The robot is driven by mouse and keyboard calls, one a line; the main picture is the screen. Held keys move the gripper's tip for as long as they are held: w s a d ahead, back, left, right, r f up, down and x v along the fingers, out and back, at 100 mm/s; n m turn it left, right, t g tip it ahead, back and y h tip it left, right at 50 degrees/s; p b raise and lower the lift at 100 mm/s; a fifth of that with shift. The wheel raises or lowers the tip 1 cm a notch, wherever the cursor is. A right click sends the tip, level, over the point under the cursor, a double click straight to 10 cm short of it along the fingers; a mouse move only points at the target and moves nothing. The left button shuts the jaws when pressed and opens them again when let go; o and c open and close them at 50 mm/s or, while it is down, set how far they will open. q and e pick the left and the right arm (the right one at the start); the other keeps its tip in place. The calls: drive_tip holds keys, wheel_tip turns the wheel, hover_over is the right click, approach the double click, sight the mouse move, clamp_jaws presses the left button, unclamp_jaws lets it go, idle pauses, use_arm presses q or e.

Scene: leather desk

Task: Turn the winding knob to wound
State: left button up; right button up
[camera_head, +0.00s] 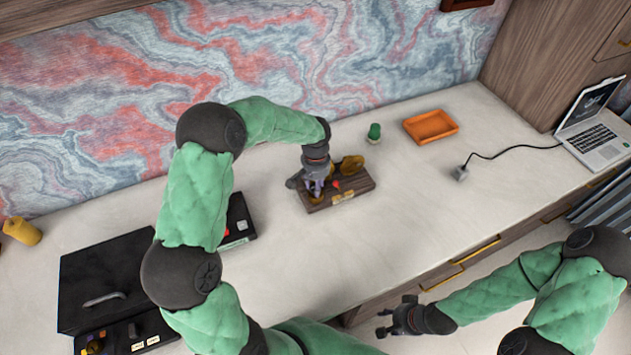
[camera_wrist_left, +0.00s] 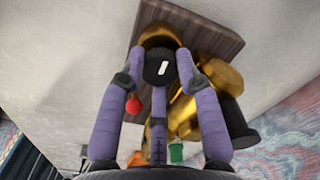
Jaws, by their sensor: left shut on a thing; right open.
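A dark wooden base (camera_head: 318,206) with brass parts (camera_head: 352,165) and a small red ball (camera_head: 336,184) stands on the desk. It also shows in the wrist view, with the wooden base (camera_wrist_left: 215,36) and the red ball (camera_wrist_left: 133,105). My left gripper (camera_head: 315,187) reaches down onto its left part. In the wrist view the purple fingers close on both sides of a black round knob (camera_wrist_left: 158,72) with a white mark, in front of a brass disc. The fingers partly hide the brass parts. My right gripper (camera_head: 381,321) is open and empty, off the desk's front edge.
A green object (camera_head: 374,132) and an orange tray (camera_head: 431,126) stand behind right of the base. A cabled grey block (camera_head: 461,173) and a laptop (camera_head: 594,133) lie right. Black boxes (camera_head: 105,278) are at left. Desk in front of the base is clear.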

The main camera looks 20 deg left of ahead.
use_arm(q)
drive_tip(key=m+p, duration=0.1)
drive_tip(key=m, duration=0.2)
drive_tip(key=shift+r+m+p, duration=0.15)
drive_tip(key=shift+m+p, duration=0.25)
drive_tip(key=m+p, duration=0.1)
drive_tip(key=m, duration=0.2)
drive_tip(key=shift+m+p, duration=0.3)
drive_tip(key=shift+p, duration=0.05)
drive_tip(key=m+p, duration=0.1)
drive_tip(key=m, duration=0.2)
drive_tip(key=shift+m+p, duration=0.3)
drive_tip(key=shift+p, duration=0.1)
drive_tip(key=m+p, duration=0.2)
drive_tip(key=m, duration=0.2)
drive_tip(key=m+p, duration=0.2)
drive_tip(key=m, duration=0.2)
drive_tip(key=m+p, duration=0.2)
drive_tip(key=m, duration=0.1)
drive_tip(key=shift+m, duration=0.4)
drive_tip(key=m+p, duration=0.2)
drive_tip(key=m, duration=0.2)
drive_tip(key=shift+m+p, duration=0.85)
drive_tip(key=shift+m, duration=0.95)
